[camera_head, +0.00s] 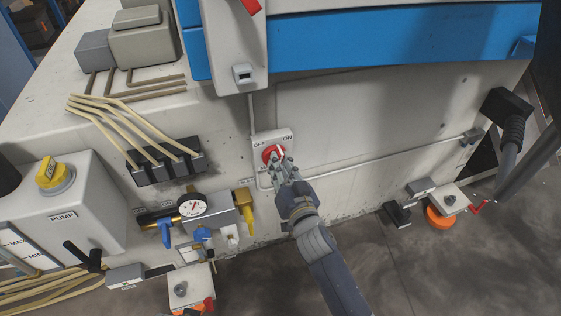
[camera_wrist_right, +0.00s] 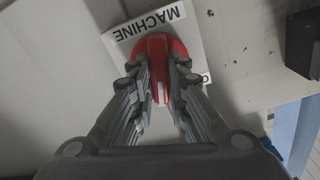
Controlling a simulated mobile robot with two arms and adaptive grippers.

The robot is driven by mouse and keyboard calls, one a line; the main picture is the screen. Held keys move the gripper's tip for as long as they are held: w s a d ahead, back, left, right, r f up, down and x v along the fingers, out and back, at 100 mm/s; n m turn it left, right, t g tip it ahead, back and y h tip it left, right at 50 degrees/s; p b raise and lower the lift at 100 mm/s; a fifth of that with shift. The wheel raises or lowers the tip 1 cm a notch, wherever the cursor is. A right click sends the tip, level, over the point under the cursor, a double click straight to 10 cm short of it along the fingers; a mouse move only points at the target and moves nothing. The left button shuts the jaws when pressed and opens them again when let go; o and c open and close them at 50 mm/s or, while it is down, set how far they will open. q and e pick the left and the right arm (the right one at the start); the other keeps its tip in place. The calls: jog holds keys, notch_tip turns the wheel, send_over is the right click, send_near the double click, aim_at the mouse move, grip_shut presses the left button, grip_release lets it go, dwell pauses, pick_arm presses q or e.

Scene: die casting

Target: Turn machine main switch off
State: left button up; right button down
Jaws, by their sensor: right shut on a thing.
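The main switch is a red rotary knob (camera_head: 267,153) on a pale plate (camera_head: 260,139) marked OFF at the left and ON at the right, fixed to the machine's side. My right gripper (camera_head: 281,165) is at the knob and covers part of it. In the right wrist view the red knob (camera_wrist_right: 158,46) stands between the two fingers of my right gripper (camera_wrist_right: 160,85), which are shut on it. The plate (camera_wrist_right: 122,32) reads MACHINE there, upside down. I cannot read for sure which mark the knob points to. My left gripper is not in view.
A pressure gauge (camera_head: 192,205) with blue and yellow valves sits left of the switch. A pump box (camera_head: 75,200) with a yellow knob is farther left. A thin conduit (camera_head: 370,157) runs right of the switch. Clear floor (camera_head: 400,270) lies below right.

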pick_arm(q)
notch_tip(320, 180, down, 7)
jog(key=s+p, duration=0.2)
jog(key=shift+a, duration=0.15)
pick_arm(e)
jog(key=shift+s+a+n, duration=0.1)
jog(key=shift+a+n, duration=0.05)
jog(key=shift+n, duration=2.95)
jog(key=shift+a+n, duration=0.15)
jog(key=shift+n, duration=2.95)
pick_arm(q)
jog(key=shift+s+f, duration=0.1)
pick_arm(e)
jog(key=c, duration=1.6)
grip_release()
jog(key=shift+o, duration=0.2)
jog(key=shift+f, duration=0.1)
